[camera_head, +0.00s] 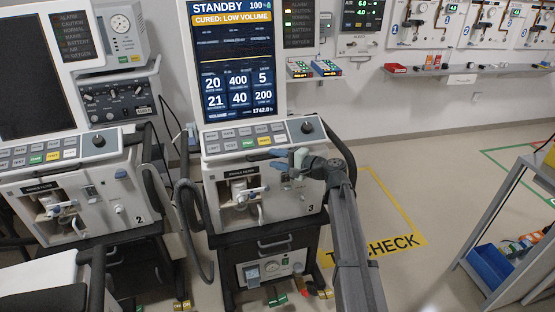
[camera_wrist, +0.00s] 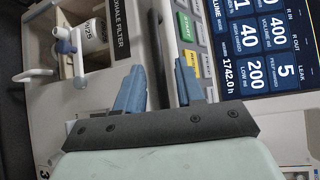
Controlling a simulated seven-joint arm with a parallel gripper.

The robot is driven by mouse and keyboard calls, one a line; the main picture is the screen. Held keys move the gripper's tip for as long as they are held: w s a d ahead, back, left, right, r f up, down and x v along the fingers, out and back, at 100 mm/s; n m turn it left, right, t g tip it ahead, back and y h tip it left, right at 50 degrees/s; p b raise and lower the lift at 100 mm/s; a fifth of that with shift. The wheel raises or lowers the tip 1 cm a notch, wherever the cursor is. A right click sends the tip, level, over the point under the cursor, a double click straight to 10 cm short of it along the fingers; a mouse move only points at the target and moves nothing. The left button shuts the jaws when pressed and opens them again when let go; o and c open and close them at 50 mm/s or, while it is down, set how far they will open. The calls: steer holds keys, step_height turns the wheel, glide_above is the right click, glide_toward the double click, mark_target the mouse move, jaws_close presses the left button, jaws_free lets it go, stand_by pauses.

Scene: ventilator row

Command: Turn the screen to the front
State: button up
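The lit screen (camera_head: 236,58) stands on ventilator 3 and reads STANDBY; its lower part shows in the wrist view (camera_wrist: 258,45). It faces toward the head camera, seemingly a little to one side. Ventilator 3 (camera_head: 215,190) has a button panel and black knob (camera_head: 307,127) under the screen. My gripper (camera_head: 283,158) is in front of this ventilator's upper body, just below the button panel.
Ventilator 2 (camera_head: 85,205) with a dark screen (camera_head: 32,75) stands close on the left. Hoses hang between the machines. A grey rack (camera_head: 500,225) with a blue bin (camera_head: 491,265) stands at the right. The floor between is open, with yellow markings (camera_head: 405,240).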

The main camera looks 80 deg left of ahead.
steer(key=v, duration=1.4)
steer(key=shift+s, duration=0.1)
steer(key=shift+n, duration=0.3)
